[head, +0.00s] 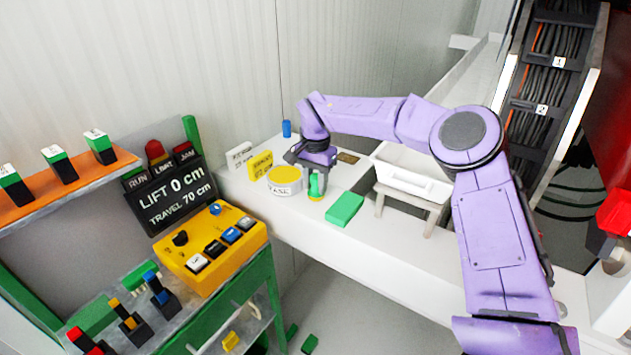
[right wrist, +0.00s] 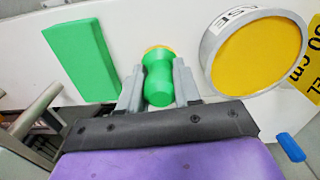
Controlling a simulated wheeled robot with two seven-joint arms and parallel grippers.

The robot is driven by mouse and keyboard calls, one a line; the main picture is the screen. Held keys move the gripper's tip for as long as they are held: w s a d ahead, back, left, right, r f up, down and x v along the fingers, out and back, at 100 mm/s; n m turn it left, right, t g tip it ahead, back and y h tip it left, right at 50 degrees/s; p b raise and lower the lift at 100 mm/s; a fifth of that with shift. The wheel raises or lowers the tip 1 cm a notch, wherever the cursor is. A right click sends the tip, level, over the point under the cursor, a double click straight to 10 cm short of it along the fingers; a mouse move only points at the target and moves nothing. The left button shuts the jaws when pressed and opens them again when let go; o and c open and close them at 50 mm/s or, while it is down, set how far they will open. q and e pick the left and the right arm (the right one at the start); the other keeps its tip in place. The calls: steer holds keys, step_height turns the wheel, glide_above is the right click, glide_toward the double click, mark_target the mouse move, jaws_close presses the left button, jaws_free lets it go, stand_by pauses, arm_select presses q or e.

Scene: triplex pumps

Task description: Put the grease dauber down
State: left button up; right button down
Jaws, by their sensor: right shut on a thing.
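The grease dauber (head: 316,187) has a green handle and a yellow-orange end. My right gripper (head: 318,178) is shut on it above the white bench, just right of the grease tin. In the right wrist view the dauber (right wrist: 158,78) stands between the two grey fingers (right wrist: 158,88), its yellow end on the far side. I cannot tell whether that end touches the bench. The round grease tin (head: 285,180) has a grey wall and a yellow top; it also shows in the right wrist view (right wrist: 256,52). My left gripper is not in view.
A green block (head: 344,209) lies on the white bench (head: 300,220) right of the dauber. A white tray (head: 411,178) on a stand is further right. Yellow (head: 260,164) and white (head: 239,155) signs and a blue piece (head: 287,128) stand behind the tin. The bench front is clear.

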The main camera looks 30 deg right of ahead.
mark_target(315, 175)
steer(key=shift+f, duration=0.1)
steer(key=c, duration=0.8)
jaws_free()
step_height(315, 175, up, 12)
steer(key=shift+r, duration=0.15)
steer(key=shift+a, duration=0.1)
